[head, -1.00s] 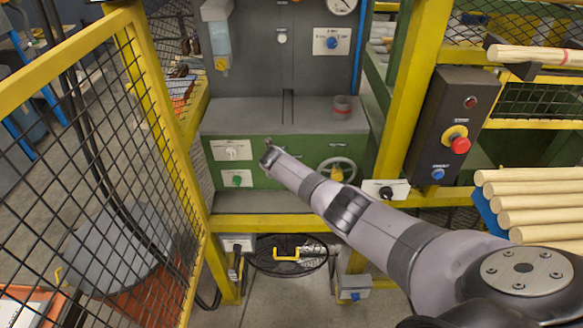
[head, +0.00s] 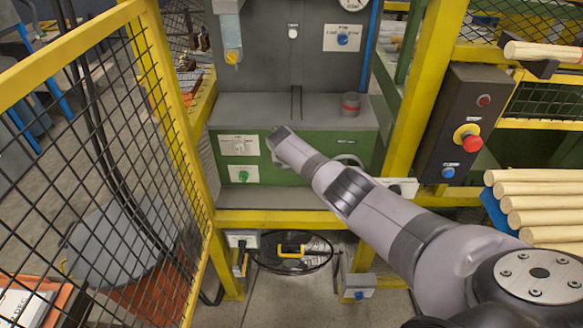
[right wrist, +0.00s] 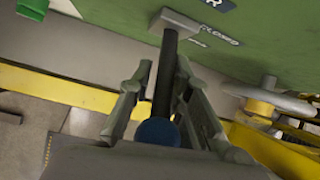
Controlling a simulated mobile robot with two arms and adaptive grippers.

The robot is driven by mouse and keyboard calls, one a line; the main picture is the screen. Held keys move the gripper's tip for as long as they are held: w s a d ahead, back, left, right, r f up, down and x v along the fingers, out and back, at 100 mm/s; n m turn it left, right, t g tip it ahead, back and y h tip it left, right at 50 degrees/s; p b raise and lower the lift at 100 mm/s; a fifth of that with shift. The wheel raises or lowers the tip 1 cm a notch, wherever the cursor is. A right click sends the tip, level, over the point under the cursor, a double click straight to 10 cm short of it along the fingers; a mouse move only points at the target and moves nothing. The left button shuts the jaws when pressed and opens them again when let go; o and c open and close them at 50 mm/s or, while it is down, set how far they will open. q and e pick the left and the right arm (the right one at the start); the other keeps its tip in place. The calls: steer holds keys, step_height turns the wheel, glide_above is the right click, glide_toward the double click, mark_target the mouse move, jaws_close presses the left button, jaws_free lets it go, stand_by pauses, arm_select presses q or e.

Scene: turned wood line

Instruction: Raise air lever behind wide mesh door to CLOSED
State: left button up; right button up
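In the right wrist view, the dark air lever (right wrist: 167,85) with a blue round knob (right wrist: 158,131) extends from a grey block on the green panel. A CLOSED label (right wrist: 218,35) is printed beside the block. My right gripper (right wrist: 163,65) has its fingers on either side of the lever, with a visible gap on the left side; contact on the right side is unclear. In the head view my right arm covers the lever and gripper. The wide yellow-framed mesh door (head: 95,150) stands at the left. My left gripper is not in view.
White (head: 239,147) and green (head: 243,175) knobs sit on the green panel. A handwheel (right wrist: 268,98) is right of the lever. A red button box (head: 460,120), yellow posts and stacked wood rods (head: 545,205) stand right. A round tray (head: 290,262) is below.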

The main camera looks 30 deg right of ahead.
steer(key=shift+o, duration=1.2)
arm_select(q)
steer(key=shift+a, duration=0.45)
arm_select(e)
steer(key=shift+o, duration=0.3)
steer(key=shift+f, duration=0.1)
steer(key=shift+d, duration=0.1)
steer(key=shift+s, duration=0.1)
steer(key=shift+v, duration=1.25)
steer(key=v, duration=0.9)
steer(key=shift+r, duration=0.2)
